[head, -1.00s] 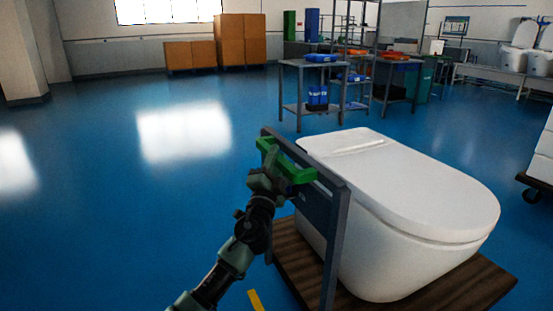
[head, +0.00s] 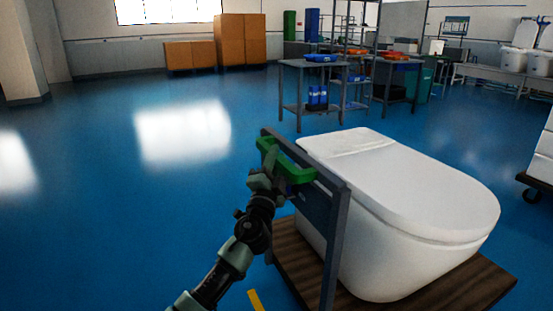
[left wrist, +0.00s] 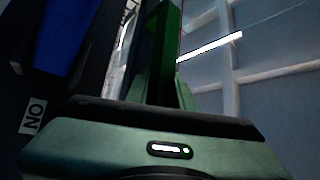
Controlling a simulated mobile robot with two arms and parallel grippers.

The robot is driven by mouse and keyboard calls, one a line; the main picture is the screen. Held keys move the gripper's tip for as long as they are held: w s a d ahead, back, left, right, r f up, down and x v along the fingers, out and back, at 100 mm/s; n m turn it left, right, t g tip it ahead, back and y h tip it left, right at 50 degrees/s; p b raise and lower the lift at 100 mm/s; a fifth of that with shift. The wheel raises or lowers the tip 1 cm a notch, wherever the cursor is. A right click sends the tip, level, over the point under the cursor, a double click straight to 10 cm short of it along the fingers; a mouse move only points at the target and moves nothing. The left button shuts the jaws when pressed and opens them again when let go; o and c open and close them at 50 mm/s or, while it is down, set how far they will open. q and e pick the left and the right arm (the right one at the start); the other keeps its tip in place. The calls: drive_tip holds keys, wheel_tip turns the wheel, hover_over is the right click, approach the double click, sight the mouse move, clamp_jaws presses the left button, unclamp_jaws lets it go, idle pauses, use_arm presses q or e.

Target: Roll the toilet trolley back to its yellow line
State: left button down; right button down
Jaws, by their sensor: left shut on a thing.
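The trolley (head: 480,287) has a brown wood-look deck and a grey upright frame with a green handle (head: 298,174) on its left side. A white toilet (head: 400,190) with a closed lid sits on the deck, beside the frame. My left gripper (head: 267,165) is shut on the green handle. In the left wrist view, a green bar (left wrist: 155,55) runs up from the gripper; the fingertips are hard to make out. A short piece of yellow line (head: 256,300) shows on the floor, left of the trolley's deck. My right gripper is not in view.
Blue floor is open to the left and ahead. A grey worktable (head: 312,64) with blue bins stands behind the trolley. Brown cabinets (head: 240,40) stand at the back wall. Another trolley with a white load (head: 543,160) is cut off at the right edge.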

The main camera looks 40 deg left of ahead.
use_arm(q)
drive_tip(key=s, duration=0.1)
drive_tip(key=s+a, duration=0.1)
drive_tip(key=shift+s, duration=0.3)
drive_tip(key=c, duration=1.3)
unclamp_jaws()
drive_tip(key=shift+a, duration=0.1)
drive_tip(key=shift+o, duration=0.5)
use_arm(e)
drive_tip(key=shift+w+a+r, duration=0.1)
use_arm(q)
drive_tip(key=v, duration=0.8)
drive_tip(key=shift+b, duration=0.4)
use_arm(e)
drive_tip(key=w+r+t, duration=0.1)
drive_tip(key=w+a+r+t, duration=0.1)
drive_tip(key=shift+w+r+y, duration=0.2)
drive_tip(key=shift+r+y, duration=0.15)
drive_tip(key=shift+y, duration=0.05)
